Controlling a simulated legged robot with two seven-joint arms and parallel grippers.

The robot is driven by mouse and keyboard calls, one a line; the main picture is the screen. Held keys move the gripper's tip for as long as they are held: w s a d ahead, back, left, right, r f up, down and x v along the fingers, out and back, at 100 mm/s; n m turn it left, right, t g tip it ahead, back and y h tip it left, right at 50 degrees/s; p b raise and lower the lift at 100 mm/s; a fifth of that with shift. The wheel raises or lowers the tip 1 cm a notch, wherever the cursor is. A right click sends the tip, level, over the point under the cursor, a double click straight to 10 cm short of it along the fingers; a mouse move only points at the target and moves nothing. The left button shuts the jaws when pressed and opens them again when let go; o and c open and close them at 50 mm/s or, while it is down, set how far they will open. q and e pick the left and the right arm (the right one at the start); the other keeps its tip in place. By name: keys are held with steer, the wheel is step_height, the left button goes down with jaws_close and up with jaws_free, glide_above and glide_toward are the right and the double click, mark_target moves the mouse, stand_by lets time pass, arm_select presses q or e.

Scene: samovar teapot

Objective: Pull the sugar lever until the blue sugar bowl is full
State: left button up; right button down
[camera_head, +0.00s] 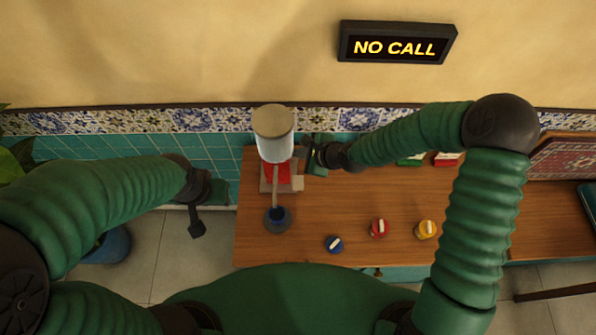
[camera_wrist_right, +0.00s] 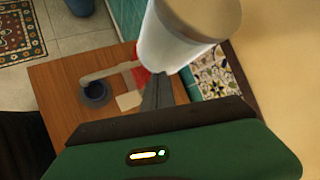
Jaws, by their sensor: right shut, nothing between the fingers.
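The sugar dispenser (camera_head: 273,137) has a pale cylinder above a red part and stands at the table's back left. The blue sugar bowl (camera_head: 277,219) sits in front of it; its fill level is too small to tell. A narrow beige strip (camera_head: 275,192) runs from the dispenser to the bowl; I cannot tell whether it is a spout or flowing sugar. I cannot clearly make out the lever. My right gripper (camera_head: 308,155) is shut and empty, right beside the dispenser; its fingers (camera_wrist_right: 157,92) point toward it. My left gripper (camera_head: 197,226) hangs left of the table, its jaws unclear.
Round blue (camera_head: 334,244), red (camera_head: 378,229) and yellow (camera_head: 426,229) pieces lie on the wooden table (camera_head: 330,205). Red and green boxes stand behind my right arm. A tiled wall closes the back. A sign (camera_head: 397,45) reads "NO CALL".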

mark_target(299, 176)
steer(key=f+b, duration=0.7)
steer(key=f, duration=0.1)
steer(key=shift+s+f, duration=0.25)
steer(key=shift+f+b, duration=0.25)
steer(key=shift+b, duration=0.1)
stand_by(1.4)
steer(key=shift+s+f, duration=0.1)
steer(key=shift+f, duration=0.25)
steer(key=shift+s+f+b, duration=0.15)
steer(key=shift+f+b, duration=0.85)
steer(key=shift+f, duration=0.6)
stand_by(1.4)
